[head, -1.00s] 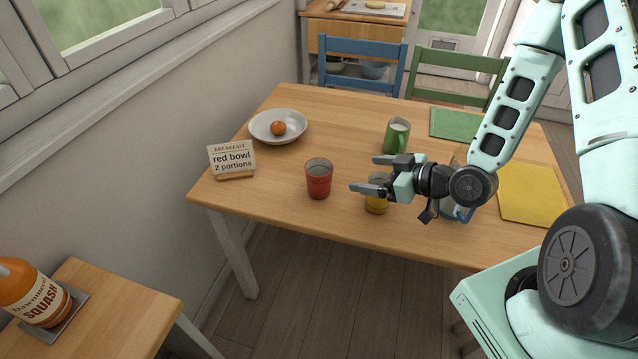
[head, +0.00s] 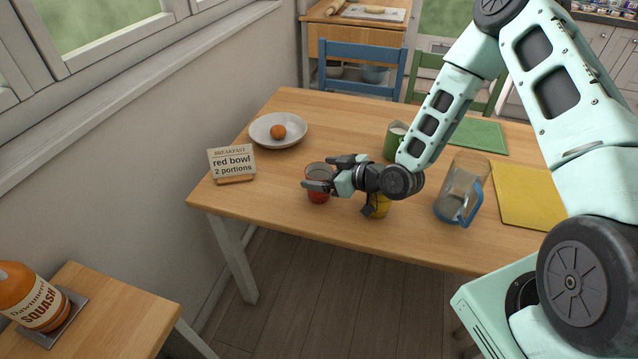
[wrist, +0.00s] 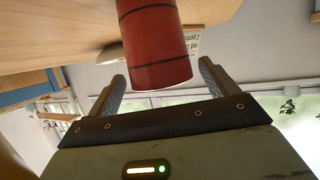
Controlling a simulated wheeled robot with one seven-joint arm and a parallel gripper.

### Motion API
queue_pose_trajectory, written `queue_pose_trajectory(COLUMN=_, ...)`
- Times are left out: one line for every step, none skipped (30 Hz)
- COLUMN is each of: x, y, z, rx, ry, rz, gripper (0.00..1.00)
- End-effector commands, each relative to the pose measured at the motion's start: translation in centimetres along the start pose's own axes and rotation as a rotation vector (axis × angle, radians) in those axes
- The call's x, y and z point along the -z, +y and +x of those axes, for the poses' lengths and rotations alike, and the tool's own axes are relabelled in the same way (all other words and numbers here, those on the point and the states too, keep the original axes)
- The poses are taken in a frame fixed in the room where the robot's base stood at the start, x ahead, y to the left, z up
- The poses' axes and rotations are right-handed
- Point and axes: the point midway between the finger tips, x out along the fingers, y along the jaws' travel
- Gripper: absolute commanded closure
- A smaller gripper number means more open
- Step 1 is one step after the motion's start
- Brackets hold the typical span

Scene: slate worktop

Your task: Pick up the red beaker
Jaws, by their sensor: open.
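The red beaker (head: 318,197) stands upright near the front edge of the wooden table, left of centre. My gripper (head: 318,173) is open at it, one finger crossing in front of the beaker's side and the other beyond its rim. In the wrist view the beaker (wrist: 155,45) shows large, lined up with the gap between the spread fingers (wrist: 162,72). I see space beside it on both sides, and no grip on it. The fingers hide part of the beaker in the head view.
A yellow cup (head: 380,206) stands under my wrist, partly hidden. A green mug (head: 392,143) and a glass jug (head: 460,190) stand to the right. A white bowl with an egg (head: 262,141) and a sign reading "red bowl 2 portions" (head: 232,162) are to the left.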

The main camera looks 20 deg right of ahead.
Motion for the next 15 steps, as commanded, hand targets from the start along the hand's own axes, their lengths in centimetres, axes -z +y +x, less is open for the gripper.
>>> queue_pose_trajectory(x=0.5, y=-0.2, z=0.8, rx=0.002, ry=0.001, rz=0.001, gripper=0.14)
queue_pose_trajectory(x=0.5, y=-0.3, z=1.2, rx=0.001, ry=0.001, rz=0.001, gripper=0.14)
queue_pose_trajectory(x=0.3, y=-0.2, z=1.8, rx=0.001, ry=0.000, rz=0.001, gripper=0.14)
queue_pose_trajectory(x=0.3, y=-0.2, z=2.1, rx=0.001, ry=0.000, rz=0.000, gripper=0.14)
queue_pose_trajectory(x=0.3, y=-0.2, z=2.5, rx=0.001, ry=0.001, rz=0.000, gripper=0.14)
queue_pose_trajectory(x=0.3, y=-0.2, z=2.8, rx=0.001, ry=0.000, rz=0.000, gripper=0.14)
queue_pose_trajectory(x=0.3, y=-0.2, z=2.9, rx=0.001, ry=0.000, rz=0.000, gripper=0.14)
queue_pose_trajectory(x=0.2, y=-0.2, z=3.0, rx=0.000, ry=0.000, rz=0.000, gripper=0.14)
queue_pose_trajectory(x=0.2, y=-0.2, z=3.1, rx=0.000, ry=0.000, rz=0.000, gripper=0.14)
queue_pose_trajectory(x=0.2, y=-0.2, z=3.2, rx=0.000, ry=0.000, rz=0.000, gripper=0.14)
queue_pose_trajectory(x=0.2, y=-0.2, z=3.2, rx=0.000, ry=0.000, rz=0.000, gripper=0.14)
queue_pose_trajectory(x=0.2, y=-0.2, z=3.2, rx=0.000, ry=0.000, rz=0.000, gripper=0.14)
queue_pose_trajectory(x=0.2, y=-0.2, z=3.1, rx=0.000, ry=0.000, rz=0.000, gripper=0.14)
queue_pose_trajectory(x=0.2, y=-0.2, z=3.1, rx=0.000, ry=0.000, rz=0.000, gripper=0.14)
queue_pose_trajectory(x=0.2, y=-0.2, z=3.1, rx=0.000, ry=0.000, rz=0.000, gripper=0.17)
